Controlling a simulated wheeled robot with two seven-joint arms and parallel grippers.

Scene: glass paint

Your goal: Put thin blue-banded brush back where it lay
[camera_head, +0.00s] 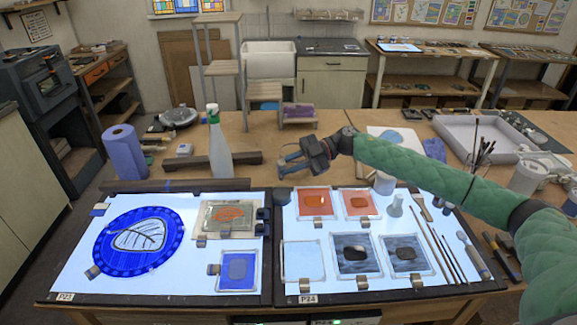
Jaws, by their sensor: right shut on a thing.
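My right gripper (287,161) is raised above the wooden table, behind the two light panels. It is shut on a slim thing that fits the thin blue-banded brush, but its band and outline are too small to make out. Several long thin brushes and tools (447,256) lie side by side on the right part of the right light panel (305,262). I cannot tell a blue band on any of them. My left gripper is not in view.
Framed glass samples, one of them orange (314,201), lie on the right panel. A blue leaf roundel (139,241) lies on the left panel.

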